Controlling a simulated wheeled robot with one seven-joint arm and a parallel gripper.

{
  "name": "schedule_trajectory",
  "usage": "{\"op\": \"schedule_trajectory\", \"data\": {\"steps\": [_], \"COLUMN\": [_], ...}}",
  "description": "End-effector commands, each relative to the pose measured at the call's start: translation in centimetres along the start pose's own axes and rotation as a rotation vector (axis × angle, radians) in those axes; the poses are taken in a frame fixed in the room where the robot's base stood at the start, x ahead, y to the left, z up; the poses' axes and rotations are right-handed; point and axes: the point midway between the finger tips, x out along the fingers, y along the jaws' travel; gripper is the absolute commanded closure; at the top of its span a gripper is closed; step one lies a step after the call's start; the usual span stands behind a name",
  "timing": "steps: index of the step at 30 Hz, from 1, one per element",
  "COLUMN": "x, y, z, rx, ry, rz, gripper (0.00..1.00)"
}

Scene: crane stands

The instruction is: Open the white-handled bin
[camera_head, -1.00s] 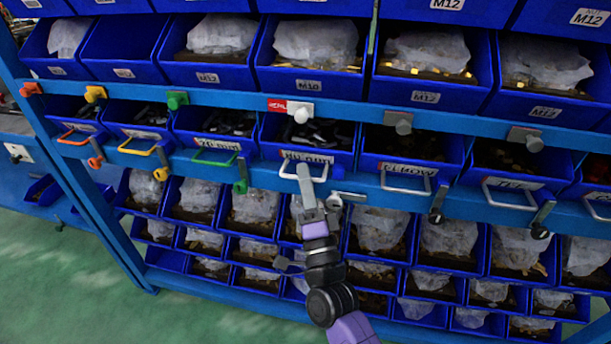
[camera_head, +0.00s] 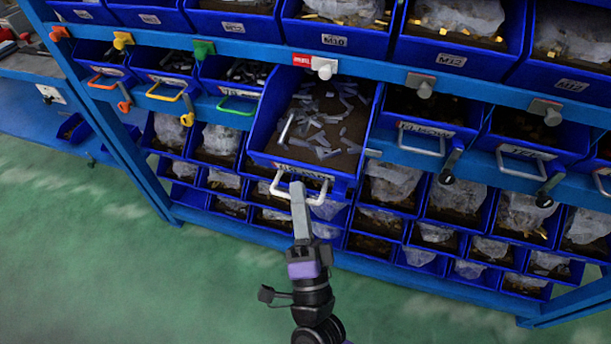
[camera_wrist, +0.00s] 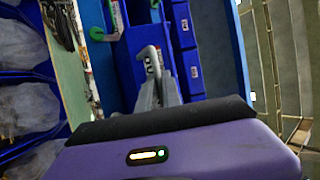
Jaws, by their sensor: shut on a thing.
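The white-handled bin (camera_head: 322,118) is a blue drawer that stands pulled out from its row, with small grey and whitish parts inside on a brown bottom. Its white handle (camera_head: 272,186) is on the front face, and shows in the wrist view (camera_wrist: 148,49). My gripper (camera_head: 298,190) is shut on the white handle, in front of the bin. In the wrist view, my gripper (camera_wrist: 155,85) reaches the handle, and the wrist's purple housing hides much of the lower picture. The gripper covers part of the handle and the label.
Orange (camera_head: 104,82), yellow (camera_head: 165,92) and green-handled (camera_head: 237,104) bins sit pushed in at left; grey-handled bins (camera_head: 422,142) sit at right. More bins fill rows above and below. The green floor (camera_head: 90,240) in front is clear.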

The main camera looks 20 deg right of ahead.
Motion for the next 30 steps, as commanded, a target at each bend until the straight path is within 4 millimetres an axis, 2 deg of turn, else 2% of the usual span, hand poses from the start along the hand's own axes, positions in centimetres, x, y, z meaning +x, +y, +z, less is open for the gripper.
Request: {"op": "schedule_trajectory", "data": {"steps": [4,15,16,17,26,30], "x": [-0.6,-0.7,-0.7,-0.7,-0.7,-1.9], "y": [-0.3,-0.3,-0.3,-0.3,-0.3,-0.2], "z": [0.2,0.2,0.2,0.2,0.3,0.3], "rx": [-0.001,0.000,0.000,0.000,0.000,0.000], "ry": [0.000,0.000,0.000,0.000,0.000,-0.002], "rz": [0.003,0.003,0.003,0.003,0.001,0.003], "gripper": [1.00,1.00,0.85,0.82,0.82,0.82]}}
